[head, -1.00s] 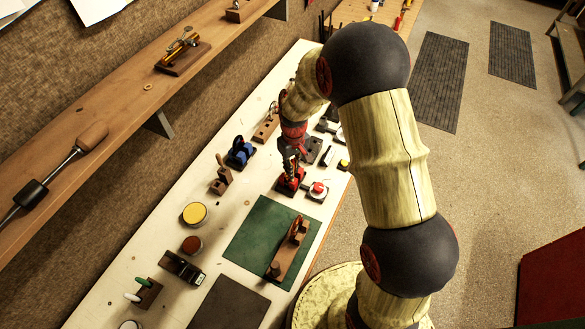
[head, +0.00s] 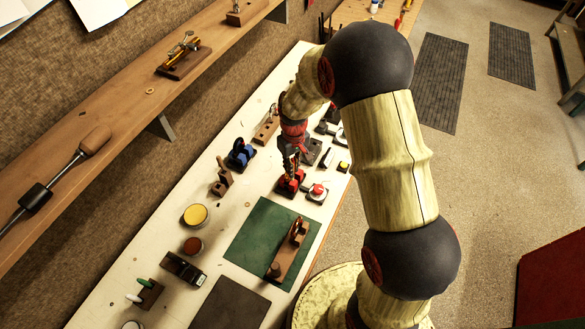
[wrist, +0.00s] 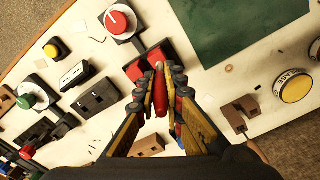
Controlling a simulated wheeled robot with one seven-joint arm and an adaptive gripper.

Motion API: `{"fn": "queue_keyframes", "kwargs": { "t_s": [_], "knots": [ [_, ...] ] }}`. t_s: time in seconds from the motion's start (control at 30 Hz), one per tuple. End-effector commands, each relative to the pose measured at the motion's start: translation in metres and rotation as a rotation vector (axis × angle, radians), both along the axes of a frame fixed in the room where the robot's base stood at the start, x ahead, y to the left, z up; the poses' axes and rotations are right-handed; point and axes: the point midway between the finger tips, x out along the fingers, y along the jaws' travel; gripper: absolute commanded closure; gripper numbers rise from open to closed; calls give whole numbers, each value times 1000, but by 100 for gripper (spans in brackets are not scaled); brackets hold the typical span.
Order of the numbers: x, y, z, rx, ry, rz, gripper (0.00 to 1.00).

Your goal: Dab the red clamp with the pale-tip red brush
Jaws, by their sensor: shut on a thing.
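The red clamp (head: 290,186) stands on the white bench just beyond the green mat, and it also shows in the wrist view (wrist: 137,70) right at my fingertips. My gripper (wrist: 163,76) is shut on the red brush (wrist: 160,97). The brush's small pale tip (wrist: 160,65) points toward the clamp and overlaps it in the wrist view. I cannot tell whether the tip touches the clamp. In the head view my gripper (head: 291,166) is directly over the clamp, and the brush is hard to make out.
A red-knobbed device (head: 317,192) stands close beside the clamp.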

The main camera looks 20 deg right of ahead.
Motion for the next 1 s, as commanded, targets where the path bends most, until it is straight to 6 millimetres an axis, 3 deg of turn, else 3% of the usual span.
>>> {"fn": "queue_keyframes", "kwargs": {
  "t_s": [0.6,1.0],
  "knots": [
    [0,0,47,0,-1,0,100],
    [0,0,49,0,0,0,100]
  ]
}}
